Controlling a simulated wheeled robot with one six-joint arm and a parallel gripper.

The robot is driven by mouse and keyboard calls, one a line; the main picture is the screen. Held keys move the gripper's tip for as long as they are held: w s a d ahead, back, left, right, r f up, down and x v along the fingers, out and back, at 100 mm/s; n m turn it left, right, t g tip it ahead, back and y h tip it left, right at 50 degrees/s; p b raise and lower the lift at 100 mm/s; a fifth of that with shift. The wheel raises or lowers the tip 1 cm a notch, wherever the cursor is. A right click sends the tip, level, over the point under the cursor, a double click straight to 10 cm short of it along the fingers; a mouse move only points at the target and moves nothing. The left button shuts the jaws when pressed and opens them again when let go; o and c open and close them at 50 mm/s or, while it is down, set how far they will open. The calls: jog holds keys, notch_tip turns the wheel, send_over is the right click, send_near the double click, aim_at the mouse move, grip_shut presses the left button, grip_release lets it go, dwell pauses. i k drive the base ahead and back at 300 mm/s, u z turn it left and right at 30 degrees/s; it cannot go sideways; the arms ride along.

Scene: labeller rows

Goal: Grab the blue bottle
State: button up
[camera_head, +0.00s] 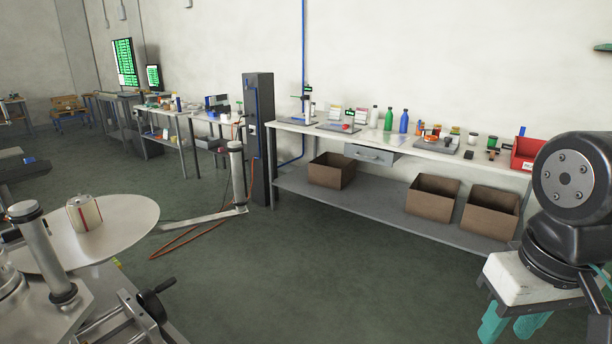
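My gripper is not in view. A dark, rounded arm joint at the right edge looks like part of my own arm, and it is well apart from the bottle.
Jars and small tools crowd the bench top, with a red bin (525,153) at its right end. Cardboard boxes (332,171) sit on the lower shelf. A round steel table (125,222) and a post with an orange cable (237,175) stand left. The floor between is open.

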aim_at(404, 117)
jog(key=u, duration=0.1)
jog(key=i, duration=2.6)
jog(key=z, duration=0.65)
jog(key=i, duration=2.05)
jog(key=z, duration=0.75)
jog(key=i, duration=0.5)
jog(key=z, duration=0.05)
